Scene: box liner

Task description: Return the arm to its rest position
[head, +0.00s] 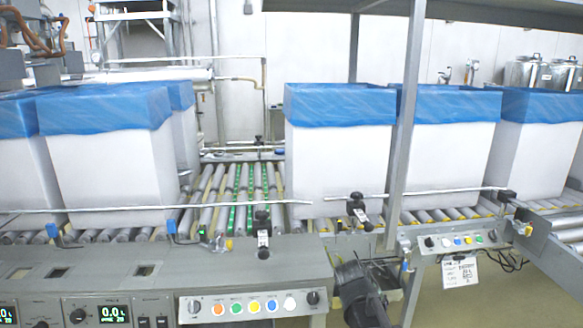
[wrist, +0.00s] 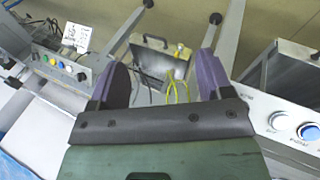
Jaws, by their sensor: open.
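My gripper (wrist: 160,78) shows in the wrist view, its two purple fingers spread wide with nothing between them. The dark grey bar and green body of its base fill the bottom of that view. It points down toward the floor beside the conveyor frames. A metal box (wrist: 158,58) with a yellow cable lies beyond the fingers.
White boxes with blue liners, such as the middle box (head: 340,165), stand on the roller conveyor (head: 235,195). A grey post (head: 408,120) rises in front. A button panel (head: 250,304) runs along the near edge. A dark object (head: 362,292) sits in the gap.

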